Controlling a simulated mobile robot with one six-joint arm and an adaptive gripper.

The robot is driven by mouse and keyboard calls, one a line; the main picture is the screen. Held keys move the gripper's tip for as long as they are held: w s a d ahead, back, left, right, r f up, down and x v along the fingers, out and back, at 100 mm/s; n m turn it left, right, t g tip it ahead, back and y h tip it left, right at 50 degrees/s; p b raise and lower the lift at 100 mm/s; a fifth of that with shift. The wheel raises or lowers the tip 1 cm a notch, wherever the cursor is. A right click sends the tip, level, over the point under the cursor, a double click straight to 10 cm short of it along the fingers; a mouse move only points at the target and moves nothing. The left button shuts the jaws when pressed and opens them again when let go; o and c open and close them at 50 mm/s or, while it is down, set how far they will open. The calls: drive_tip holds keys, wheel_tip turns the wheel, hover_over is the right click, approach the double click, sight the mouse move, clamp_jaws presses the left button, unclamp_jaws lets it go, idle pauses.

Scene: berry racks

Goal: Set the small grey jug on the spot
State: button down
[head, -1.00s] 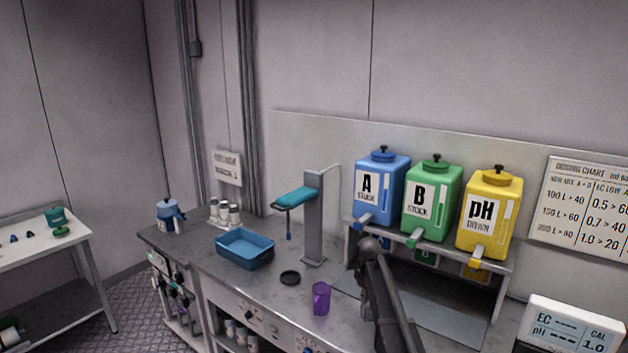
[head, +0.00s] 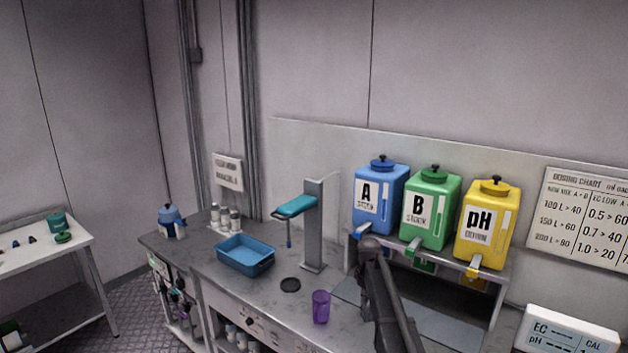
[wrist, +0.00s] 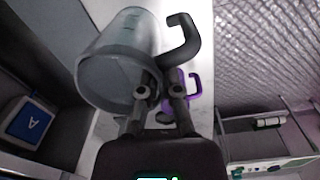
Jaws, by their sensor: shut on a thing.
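The small grey jug (wrist: 118,62) fills the upper left of the wrist view, with a pale see-through body and a dark handle (wrist: 186,38). My gripper (wrist: 160,90) is shut on it at the handle side; the fingers hide part of the grip. In the head view the jug and gripper are not visible; only my dark arm shows at the front. A round dark spot (head: 290,285) lies bare on the grey counter, between the blue tray and a purple jug (head: 321,307). The purple jug also shows behind my fingers in the wrist view (wrist: 195,84).
A blue tray (head: 246,262) stands left of the spot, and a post with a teal arm (head: 313,225) rises just behind it. Blue, green and yellow tanks (head: 430,208) stand on a shelf at the right. A meter (head: 566,333) is at lower right.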

drive_tip(key=shift+r+p, duration=1.3)
drive_tip(key=shift+r, duration=0.4)
wheel_tip(320, 180, down, 7)
drive_tip(key=b, duration=0.7)
drive_tip(key=shift+f, duration=0.15)
wheel_tip(320, 180, up, 7)
drive_tip(key=p, duration=0.7)
wheel_tip(320, 180, down, 7)
drive_tip(key=b, duration=0.7)
wheel_tip(320, 180, up, 7)
drive_tip(key=p, duration=0.6)
drive_tip(key=shift+p, duration=0.35)
drive_tip(key=shift+f+b, duration=0.95)
drive_tip(key=shift+f, duration=0.05)
